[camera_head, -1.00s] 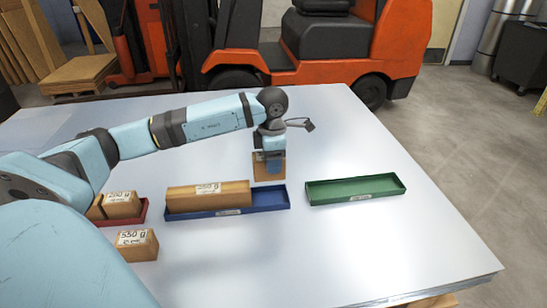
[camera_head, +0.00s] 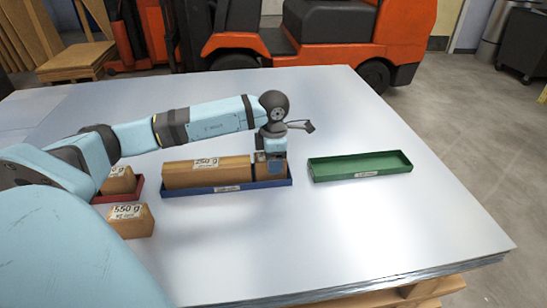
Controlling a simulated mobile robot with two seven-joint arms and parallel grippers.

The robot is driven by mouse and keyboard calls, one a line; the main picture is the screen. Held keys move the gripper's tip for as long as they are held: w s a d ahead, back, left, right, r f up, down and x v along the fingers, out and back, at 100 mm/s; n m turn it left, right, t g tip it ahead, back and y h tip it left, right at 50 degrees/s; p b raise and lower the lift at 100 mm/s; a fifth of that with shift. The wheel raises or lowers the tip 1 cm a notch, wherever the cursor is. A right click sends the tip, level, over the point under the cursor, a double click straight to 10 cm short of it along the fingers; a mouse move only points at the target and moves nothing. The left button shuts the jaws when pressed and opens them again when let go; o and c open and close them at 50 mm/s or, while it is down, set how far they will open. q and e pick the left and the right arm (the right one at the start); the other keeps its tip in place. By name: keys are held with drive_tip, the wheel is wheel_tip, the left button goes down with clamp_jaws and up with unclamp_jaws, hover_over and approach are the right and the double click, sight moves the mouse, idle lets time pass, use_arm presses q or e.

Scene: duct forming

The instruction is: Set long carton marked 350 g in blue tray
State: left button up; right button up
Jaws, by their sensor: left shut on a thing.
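The blue tray (camera_head: 225,188) lies across the middle of the table. A long brown carton (camera_head: 205,175) lies in its left and middle part; its small label looks like 250 g, but the print is blurred. My left gripper (camera_head: 270,160) points down over the tray's right end. It is shut on a brown carton (camera_head: 271,170), which is at or inside that end, close to the long carton's right end. I see no label on the held carton, and cannot tell whether it touches the tray floor. My right gripper is not in view.
A green tray (camera_head: 360,167) stands empty to the right. A carton marked 550 g (camera_head: 130,221) sits front left, by a red tray (camera_head: 138,190) holding brown cartons, partly behind my left arm. The table's front and right are clear. An orange forklift (camera_head: 330,45) stands behind.

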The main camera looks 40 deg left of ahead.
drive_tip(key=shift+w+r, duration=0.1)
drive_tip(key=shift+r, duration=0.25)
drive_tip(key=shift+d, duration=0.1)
use_arm(q)
drive_tip(key=o, duration=1.1)
drive_tip(key=shift+o, duration=0.9)
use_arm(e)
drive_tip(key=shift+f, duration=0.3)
use_arm(q)
drive_tip(key=shift+r, duration=0.3)
wheel_tip(320, 180, up, 13)
drive_tip(key=p, duration=0.2)
drive_tip(key=shift+p, duration=0.3)
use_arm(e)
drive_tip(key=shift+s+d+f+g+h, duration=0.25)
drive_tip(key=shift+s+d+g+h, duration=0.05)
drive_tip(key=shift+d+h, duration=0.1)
